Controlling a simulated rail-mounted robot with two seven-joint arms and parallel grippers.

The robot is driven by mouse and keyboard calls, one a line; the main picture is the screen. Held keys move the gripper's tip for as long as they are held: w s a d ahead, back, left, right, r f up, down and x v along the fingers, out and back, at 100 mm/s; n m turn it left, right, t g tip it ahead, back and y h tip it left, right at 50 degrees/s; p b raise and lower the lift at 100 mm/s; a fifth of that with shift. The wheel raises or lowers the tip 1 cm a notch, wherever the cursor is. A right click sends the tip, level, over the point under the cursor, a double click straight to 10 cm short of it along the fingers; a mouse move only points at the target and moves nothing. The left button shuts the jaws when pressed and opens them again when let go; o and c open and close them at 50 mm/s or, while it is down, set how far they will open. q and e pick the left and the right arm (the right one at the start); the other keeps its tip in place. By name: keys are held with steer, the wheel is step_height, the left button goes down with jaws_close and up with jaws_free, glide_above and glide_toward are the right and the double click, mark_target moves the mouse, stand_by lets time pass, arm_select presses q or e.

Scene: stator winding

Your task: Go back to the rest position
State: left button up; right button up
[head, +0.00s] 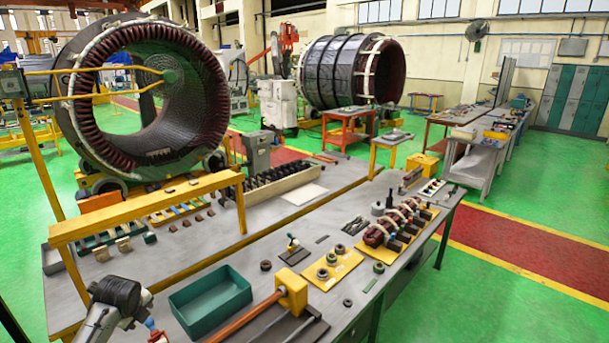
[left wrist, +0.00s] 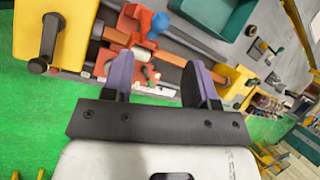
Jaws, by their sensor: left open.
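My left gripper (left wrist: 160,82) shows in the left wrist view with its two purple-padded fingers apart and nothing between them. Beyond the fingers are a red clamp-like part with a blue knob (left wrist: 157,24) and copper-coloured bars; I cannot tell the distance to them. In the head view my left arm comes in at the bottom left, beside the workbench (head: 225,328), and its fingers cannot be made out. My right gripper is in neither view.
A teal tray (head: 210,301) and a yellow block (head: 291,293) with a copper-coloured bar stand near the arm. A yellow rail (head: 150,207) crosses behind it. Small parts lie further right. A large stator ring (head: 75,110) stands at the back left. Green floor surrounds the benches.

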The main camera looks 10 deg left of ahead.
arm_select(q)
steer(key=d+r+n+t+y, duration=0.1)
steer(key=d+r+n+t, duration=0.1)
steer(key=d+r+n, duration=0.45)
steer(key=d+r+n+t, duration=0.3)
steer(key=r+n, duration=0.6)
steer(key=n, duration=0.1)
steer(key=s+d+n+t+p, duration=0.1)
steer(key=s+d+n, duration=0.1)
steer(key=s+d, duration=0.5)
steer(key=s+d+f+g+h+p, duration=0.1)
steer(key=s+d+f+g+p, duration=0.1)
steer(key=s+d+f, duration=0.2)
steer(key=s+d+f+g+h+p, duration=0.2)
steer(key=s+d+f, duration=0.2)
steer(key=s+f, duration=0.7)
steer(key=s+d+f+g+h+p, duration=0.1)
steer(key=s+f, duration=0.6)
steer(key=s, duration=1.4)
steer(key=d+n+g+p, duration=0.1)
steer(key=d+g, duration=0.1)
steer(key=d, duration=0.1)
steer(key=shift+s+d+f, duration=0.25)
steer(key=shift+s+d, duration=0.1)
